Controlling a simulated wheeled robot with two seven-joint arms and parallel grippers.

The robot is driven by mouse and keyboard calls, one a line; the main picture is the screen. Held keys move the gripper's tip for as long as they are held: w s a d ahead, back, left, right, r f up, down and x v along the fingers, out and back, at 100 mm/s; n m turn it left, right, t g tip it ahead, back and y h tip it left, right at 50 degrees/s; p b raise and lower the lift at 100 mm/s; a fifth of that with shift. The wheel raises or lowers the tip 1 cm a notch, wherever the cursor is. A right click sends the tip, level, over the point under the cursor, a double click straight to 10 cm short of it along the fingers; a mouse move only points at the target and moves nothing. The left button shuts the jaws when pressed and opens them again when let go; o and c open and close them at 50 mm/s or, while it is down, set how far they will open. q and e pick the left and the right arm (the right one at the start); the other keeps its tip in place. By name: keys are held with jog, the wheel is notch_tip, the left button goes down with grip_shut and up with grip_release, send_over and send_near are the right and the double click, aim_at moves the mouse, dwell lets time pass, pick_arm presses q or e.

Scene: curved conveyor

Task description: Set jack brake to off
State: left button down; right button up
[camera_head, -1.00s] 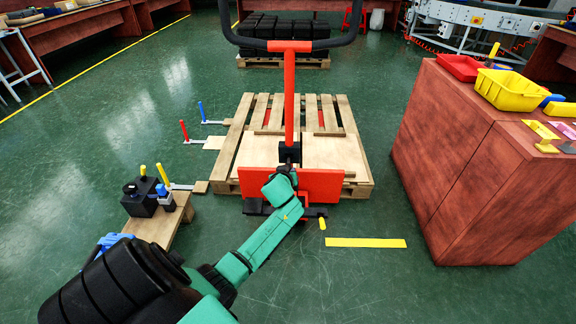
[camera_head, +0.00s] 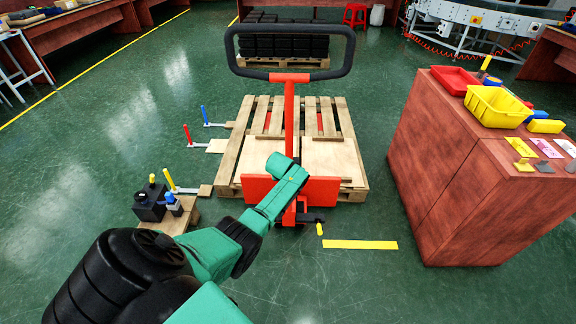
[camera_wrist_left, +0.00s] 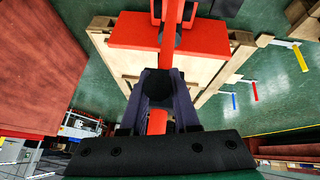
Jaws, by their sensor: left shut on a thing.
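The red pallet jack has an upright red pole (camera_head: 289,112) topped by a black loop handle (camera_head: 322,74). A red board (camera_head: 322,189) stands across its near end. At its low right side is a black arm with a yellow tip (camera_head: 320,229), which may be the brake; I cannot confirm this. My left arm reaches in front of the pole, and its gripper is hidden behind the arm in the head view. In the left wrist view my left gripper (camera_wrist_left: 161,84) is shut on a dark rounded part of the jack (camera_wrist_left: 163,92), at the end of the red pole. My right gripper is not in view.
A wooden pallet (camera_head: 237,140) lies beyond the red board. A red-brown cabinet (camera_head: 448,165) with bins stands at the right. A small wooden stand (camera_head: 183,221) with black devices is at the left. Green floor around the yellow strip (camera_head: 360,244) is free.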

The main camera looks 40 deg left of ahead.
pick_arm(q)
jog(key=shift+w+r, duration=0.1)
jog(key=shift+r, duration=0.1)
dwell(0.3)
jog(key=c, duration=0.6)
grip_release()
jog(key=shift+f, duration=0.1)
jog(key=shift+c, duration=0.2)
jog(key=p+v, duration=0.3)
jog(key=v, duration=0.3)
jog(key=shift+a+r+p, duration=0.1)
jog(key=shift+r+p, duration=0.2)
jog(key=shift+p, duration=0.1)
jog(key=p+v, duration=0.1)
jog(key=v, duration=0.7)
